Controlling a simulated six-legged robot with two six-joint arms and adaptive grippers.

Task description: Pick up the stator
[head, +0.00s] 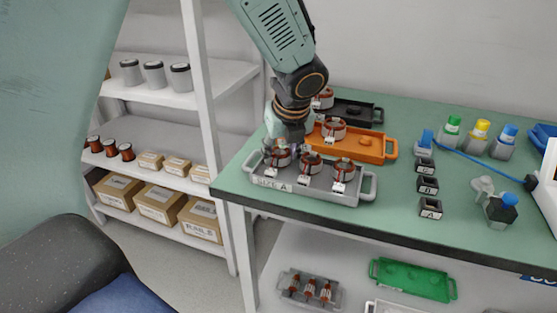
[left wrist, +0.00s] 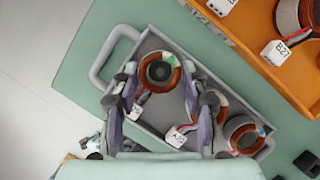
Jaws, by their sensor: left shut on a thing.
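The grey tray marked SIZE A (head: 250,181) sits at the near left of the green table and holds three copper-wound stators in a row. My left gripper (head: 284,147) reaches down from above onto the leftmost stator (head: 278,159). In the left wrist view the fingers of my left gripper (left wrist: 160,78) are on either side of this stator (left wrist: 160,73) and are shut on it. It appears to be still at tray level. The middle stator (head: 310,163) is partly behind one finger in the wrist view. The right stator (head: 343,171) stands clear. My right gripper is out of view.
An orange tray (head: 368,148) with more stators lies just behind, and a black tray (head: 362,112) behind that. Small black labelled blocks (head: 428,185) and bottles with coloured caps (head: 476,137) stand to the right. A shelf rack (head: 200,90) stands at the left.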

